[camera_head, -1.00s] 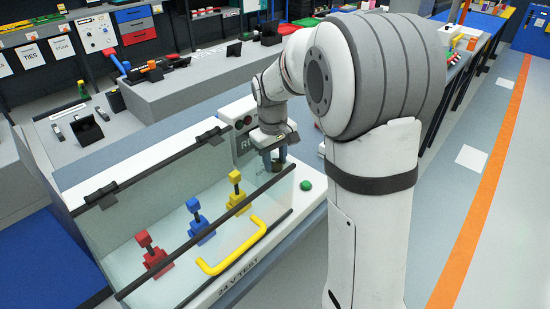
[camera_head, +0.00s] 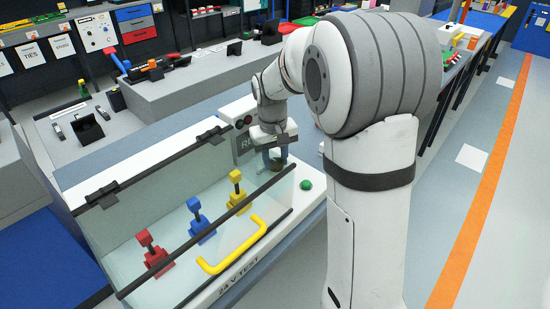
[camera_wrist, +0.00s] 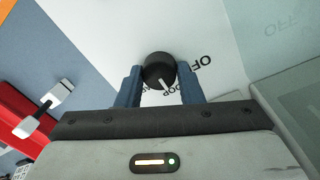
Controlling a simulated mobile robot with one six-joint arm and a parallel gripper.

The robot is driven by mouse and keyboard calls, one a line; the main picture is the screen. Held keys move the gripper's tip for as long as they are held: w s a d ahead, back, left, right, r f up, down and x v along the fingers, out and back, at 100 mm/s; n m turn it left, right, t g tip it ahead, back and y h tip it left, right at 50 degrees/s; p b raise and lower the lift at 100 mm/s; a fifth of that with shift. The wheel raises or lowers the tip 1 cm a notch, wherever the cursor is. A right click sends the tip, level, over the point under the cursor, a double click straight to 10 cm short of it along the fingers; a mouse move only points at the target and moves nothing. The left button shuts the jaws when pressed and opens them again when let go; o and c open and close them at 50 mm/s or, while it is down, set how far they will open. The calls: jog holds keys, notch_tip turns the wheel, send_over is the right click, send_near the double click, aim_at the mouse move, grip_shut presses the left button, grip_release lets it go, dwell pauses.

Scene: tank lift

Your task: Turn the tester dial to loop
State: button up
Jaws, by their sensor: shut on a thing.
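The tester dial (camera_wrist: 158,68) is a round black knob with a white pointer line, on a pale panel in the wrist view. My gripper (camera_wrist: 160,84) is shut on the dial, with one blue finger on each side of it. The pointer slants down and slightly right, toward the upside-down lettering "OOP", partly hidden by the fingers. An "OFF" label (camera_wrist: 190,68) lies to the right of the dial. In the head view, my gripper (camera_head: 277,157) is at the tester's far right corner, and the dial is mostly hidden there.
A clear guard with dark rails (camera_head: 210,226) stands close left of my gripper, over red (camera_head: 152,250), blue (camera_head: 199,220) and yellow (camera_head: 236,190) levers. A yellow handle (camera_head: 230,262) is on its front. A green button (camera_head: 306,185) sits right of the gripper.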

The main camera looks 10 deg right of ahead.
jog(key=o, duration=1)
jog(key=shift+c, duration=0.2)
jog(key=r, duration=0.8)
jog(key=shift+a, duration=0.25)
